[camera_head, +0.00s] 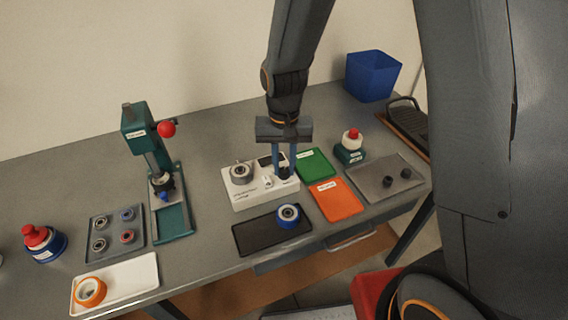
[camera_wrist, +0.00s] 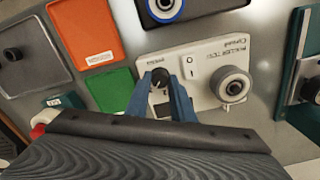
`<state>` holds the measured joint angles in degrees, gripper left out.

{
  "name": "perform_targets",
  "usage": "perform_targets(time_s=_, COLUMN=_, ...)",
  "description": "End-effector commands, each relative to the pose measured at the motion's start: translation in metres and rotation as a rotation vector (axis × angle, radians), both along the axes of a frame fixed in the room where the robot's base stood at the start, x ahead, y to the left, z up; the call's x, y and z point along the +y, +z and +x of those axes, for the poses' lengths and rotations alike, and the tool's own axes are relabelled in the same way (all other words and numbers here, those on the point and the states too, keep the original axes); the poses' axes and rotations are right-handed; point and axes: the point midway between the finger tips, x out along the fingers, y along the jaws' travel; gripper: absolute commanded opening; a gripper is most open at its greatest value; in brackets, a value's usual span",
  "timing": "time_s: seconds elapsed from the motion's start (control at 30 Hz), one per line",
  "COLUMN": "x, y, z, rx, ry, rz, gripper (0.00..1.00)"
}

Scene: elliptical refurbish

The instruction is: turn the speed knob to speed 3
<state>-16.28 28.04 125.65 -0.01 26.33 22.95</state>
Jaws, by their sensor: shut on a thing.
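The speed knob (camera_wrist: 160,76) is a small black knob on a white control box (camera_head: 258,197). The box also carries a round grey roller (camera_head: 241,173) and a small white switch (camera_wrist: 192,87). My gripper (camera_head: 284,172) points down at the right end of the box. In the wrist view its blue fingers (camera_wrist: 160,90) stand on both sides of the knob and are shut on it. The fingers partly hide the knob and its markings, so I cannot read which speed it points at.
Green (camera_head: 313,163) and orange (camera_head: 336,200) mats lie right of the box. A black tray (camera_head: 258,238) with a blue-ringed wheel (camera_head: 288,215) is in front. A green press (camera_head: 172,208) stands left.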

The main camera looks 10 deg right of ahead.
Motion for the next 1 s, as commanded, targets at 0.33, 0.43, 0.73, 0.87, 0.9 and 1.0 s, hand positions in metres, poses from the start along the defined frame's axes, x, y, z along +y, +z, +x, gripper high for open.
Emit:
perform_targets(time_s=0.33, x=0.0005, y=0.0012, z=0.0011, rx=-0.002, ry=-0.013, rz=0.001, gripper=0.0)
perform_targets(time_s=0.43, x=0.0005, y=0.0012, z=0.0011, rx=-0.002, ry=-0.013, rz=0.001, gripper=0.0)
perform_targets(time_s=0.73, x=0.0003, y=0.0006, z=0.0005, rx=-0.001, ry=-0.012, rz=0.001, gripper=0.4)
perform_targets(time_s=0.87, x=0.0002, y=0.0009, z=0.0005, rx=-0.001, ry=-0.012, rz=0.001, gripper=0.4)
perform_targets(time_s=0.9, x=0.0003, y=0.0019, z=0.0007, rx=-0.002, ry=-0.012, rz=0.001, gripper=0.4)
perform_targets(time_s=1.0, x=0.0005, y=0.0077, z=0.0013, rx=-0.003, ry=-0.012, rz=0.001, gripper=0.4)
